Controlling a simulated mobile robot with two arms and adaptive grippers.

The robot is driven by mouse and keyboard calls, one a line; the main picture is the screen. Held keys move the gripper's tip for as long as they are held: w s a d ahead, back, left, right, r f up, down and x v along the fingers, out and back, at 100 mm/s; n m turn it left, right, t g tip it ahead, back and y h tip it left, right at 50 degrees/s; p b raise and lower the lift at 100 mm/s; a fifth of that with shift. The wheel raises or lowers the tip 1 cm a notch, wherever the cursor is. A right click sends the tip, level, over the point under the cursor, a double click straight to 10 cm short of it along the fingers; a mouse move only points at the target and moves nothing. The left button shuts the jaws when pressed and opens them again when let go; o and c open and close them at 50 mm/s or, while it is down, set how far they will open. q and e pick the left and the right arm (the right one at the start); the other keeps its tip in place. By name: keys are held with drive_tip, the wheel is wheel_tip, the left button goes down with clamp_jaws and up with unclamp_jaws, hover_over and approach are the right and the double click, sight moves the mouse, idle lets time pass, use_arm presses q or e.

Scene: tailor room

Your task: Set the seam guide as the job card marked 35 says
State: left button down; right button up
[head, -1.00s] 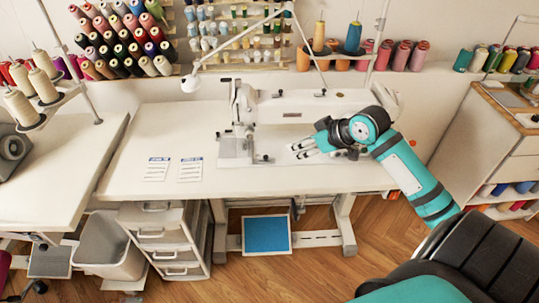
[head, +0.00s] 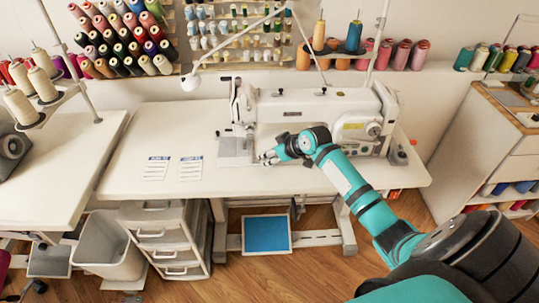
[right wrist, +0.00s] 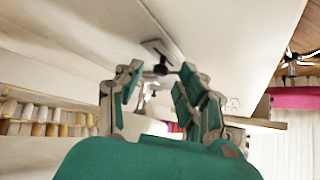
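Two job cards, a left one (head: 156,168) and a right one (head: 190,168), lie flat on the white sewing table (head: 130,140); their print is too small to read. The white sewing machine (head: 290,107) stands at the table's back. My right gripper (head: 267,157) is just right of the machine's metal plate (head: 235,150). In the right wrist view my right gripper (right wrist: 159,80) has its fingers apart with nothing gripped. A small grey piece with a dark knob, apparently the seam guide (right wrist: 161,52), shows beyond and between the fingertips. My left gripper is not in view.
The lamp (head: 191,82) hangs over the table's back left. Thread spools (head: 120,40) fill the wall racks. The table's front left is clear apart from the cards. A drawer unit (head: 165,240) and a bin (head: 108,247) stand below.

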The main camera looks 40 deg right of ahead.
drive_tip(key=shift+w+f, duration=0.2)
clamp_jaws()
idle(0.4)
